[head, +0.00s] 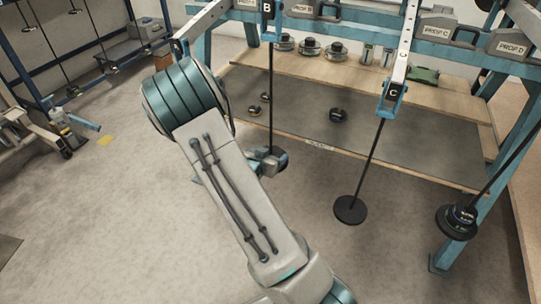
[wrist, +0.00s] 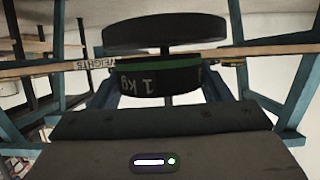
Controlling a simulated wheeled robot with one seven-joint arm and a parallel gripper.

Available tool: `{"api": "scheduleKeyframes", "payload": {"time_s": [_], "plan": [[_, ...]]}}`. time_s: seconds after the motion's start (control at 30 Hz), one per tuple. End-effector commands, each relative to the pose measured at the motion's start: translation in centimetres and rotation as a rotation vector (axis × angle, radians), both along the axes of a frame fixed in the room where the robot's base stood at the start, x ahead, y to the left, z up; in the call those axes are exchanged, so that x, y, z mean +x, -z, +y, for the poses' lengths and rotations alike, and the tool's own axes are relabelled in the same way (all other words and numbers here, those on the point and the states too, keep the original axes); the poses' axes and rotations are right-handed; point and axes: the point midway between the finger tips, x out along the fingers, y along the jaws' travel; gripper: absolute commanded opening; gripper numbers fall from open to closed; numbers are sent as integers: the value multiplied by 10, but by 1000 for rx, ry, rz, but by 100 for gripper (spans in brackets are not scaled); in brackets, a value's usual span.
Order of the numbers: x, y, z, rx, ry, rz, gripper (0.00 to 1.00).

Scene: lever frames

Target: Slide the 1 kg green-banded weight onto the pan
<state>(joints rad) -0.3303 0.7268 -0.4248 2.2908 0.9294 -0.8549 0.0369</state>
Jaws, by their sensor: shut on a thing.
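My gripper (head: 267,160) is at the lower end of the rod of hanger B (head: 270,90) in the head view. In the wrist view my gripper (wrist: 160,105) is shut on the 1 kg green-banded weight (wrist: 148,84), whose lettering appears upside down. A wide black disc (wrist: 165,32), apparently a hanger's pan, shows just above the weight in that picture. A short stem shows between them, and I cannot tell whether they touch. In the head view, my gripper and arm hide most of the weight and the pan on B.
Hanger C's bare pan (head: 350,210) hangs to the right. Hanger D's loaded pan (head: 457,221) is at the far right, by a blue post. Behind, a bench (head: 375,145) carries a dark weight (head: 338,115) and small brass-coloured ones. The floor in front is clear.

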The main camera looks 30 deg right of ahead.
Motion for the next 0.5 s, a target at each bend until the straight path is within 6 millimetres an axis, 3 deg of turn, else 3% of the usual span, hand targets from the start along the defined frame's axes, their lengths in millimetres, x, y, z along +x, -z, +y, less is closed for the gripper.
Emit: {"api": "scheduleKeyframes", "payload": {"time_s": [0.5], "plan": [[9,-2,-5,-2,1,-4,25]]}}
